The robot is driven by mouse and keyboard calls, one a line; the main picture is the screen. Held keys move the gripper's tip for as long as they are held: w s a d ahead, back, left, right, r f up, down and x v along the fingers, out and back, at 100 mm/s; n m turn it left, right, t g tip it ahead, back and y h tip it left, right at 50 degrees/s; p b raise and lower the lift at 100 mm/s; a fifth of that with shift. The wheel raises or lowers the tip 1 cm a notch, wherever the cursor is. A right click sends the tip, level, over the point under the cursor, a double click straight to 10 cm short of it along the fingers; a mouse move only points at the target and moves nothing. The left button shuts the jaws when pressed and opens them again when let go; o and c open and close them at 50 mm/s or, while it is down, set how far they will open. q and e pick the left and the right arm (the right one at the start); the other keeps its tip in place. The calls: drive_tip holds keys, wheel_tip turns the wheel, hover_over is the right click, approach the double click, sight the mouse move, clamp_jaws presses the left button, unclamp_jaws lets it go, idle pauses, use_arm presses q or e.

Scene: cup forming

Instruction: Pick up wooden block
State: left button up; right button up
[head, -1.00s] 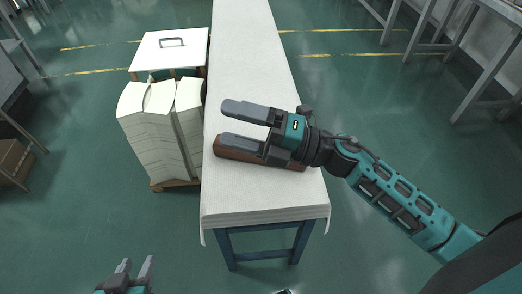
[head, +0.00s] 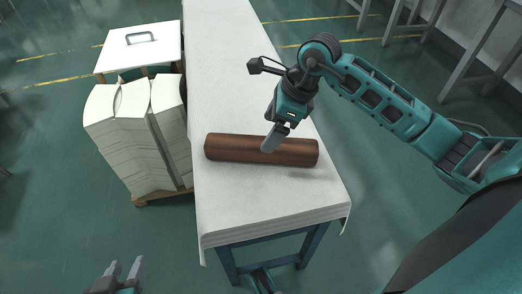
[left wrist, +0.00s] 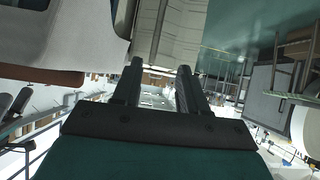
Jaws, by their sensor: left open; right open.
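The wooden block (head: 225,148) is a reddish-brown, rounded bar lying crosswise on the white-covered table near its front end. My right gripper (head: 272,140) points down over the middle of the block. It is open, with a grey finger in front of the block; the other finger is mostly hidden behind it. I cannot tell whether the fingers touch the block. My left gripper (head: 124,274) is open and empty, low at the left and well away from the block. Its two fingers also show in the left wrist view (left wrist: 160,68).
The long white-covered table (head: 245,205) stands on blue legs. Stacks of cream sheets (head: 135,140) stand on a wooden pallet against its left side. A white box lid with a handle (head: 150,55) is behind them. The tabletop beyond the block is clear.

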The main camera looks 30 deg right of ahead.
sight(261, 142)
drive_tip(key=b+x, duration=0.2)
drive_tip(key=x, duration=0.4)
drive_tip(key=shift+a+f, duration=0.1)
drive_tip(key=shift+f, duration=0.2)
drive_tip(key=shift+r, duration=0.1)
drive_tip(key=c, duration=1.5)
